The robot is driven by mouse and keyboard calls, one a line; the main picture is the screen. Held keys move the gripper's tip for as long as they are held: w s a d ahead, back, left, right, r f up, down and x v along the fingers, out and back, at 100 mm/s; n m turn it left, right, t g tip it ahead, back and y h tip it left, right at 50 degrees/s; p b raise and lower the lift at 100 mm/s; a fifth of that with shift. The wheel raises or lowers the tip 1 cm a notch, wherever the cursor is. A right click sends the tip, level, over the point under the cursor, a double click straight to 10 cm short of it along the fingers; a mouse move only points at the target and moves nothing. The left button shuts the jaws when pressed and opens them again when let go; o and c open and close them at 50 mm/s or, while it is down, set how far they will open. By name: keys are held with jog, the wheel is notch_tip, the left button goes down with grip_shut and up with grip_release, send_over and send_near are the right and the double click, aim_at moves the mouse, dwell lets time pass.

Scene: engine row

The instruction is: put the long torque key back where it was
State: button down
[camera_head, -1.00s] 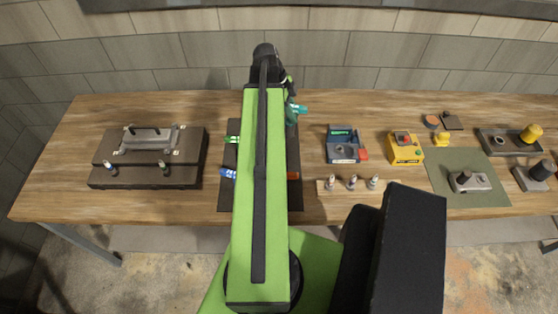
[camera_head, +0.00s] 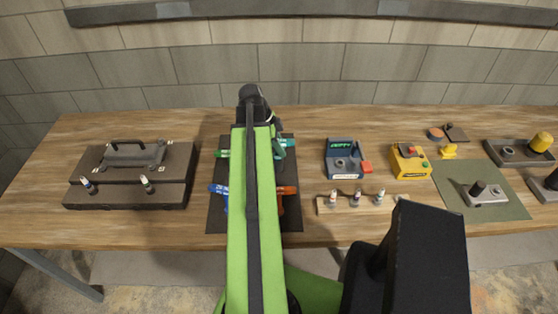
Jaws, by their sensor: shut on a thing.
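A teal-handled tool (camera_head: 287,142), which I take to be the long torque key, is at my gripper (camera_head: 277,138) near the upper right of the dark mat (camera_head: 217,218). My gripper is shut on it. My arm hides most of the fingers and the rest of the tool, so I cannot tell whether it touches the mat. A green-handled tool (camera_head: 222,153) and a blue one (camera_head: 218,189) show at the mat's left. An orange-handled tool (camera_head: 288,190) shows at its right. My arm covers the mat's middle.
A dark case with a grey top piece (camera_head: 130,160) is left of the mat. To the right are a blue tester box (camera_head: 345,160), a small rack (camera_head: 356,207) of sockets, a yellow box (camera_head: 410,161) and a green mat (camera_head: 507,211). Bare wood lies between.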

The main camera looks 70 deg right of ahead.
jog(key=shift+w+d+f, duration=0.15)
jog(key=shift+w+f, duration=0.1)
jog(key=shift+w, duration=0.25)
notch_tip(320, 180, down, 4)
jog(key=b, duration=0.4)
jog(key=shift+f, duration=0.15)
jog(key=shift+r, duration=0.2)
jog(key=shift+f, duration=0.2)
jog(key=c, duration=1.3)
grip_release()
jog(key=shift+o, duration=0.2)
jog(key=shift+r, duration=0.1)
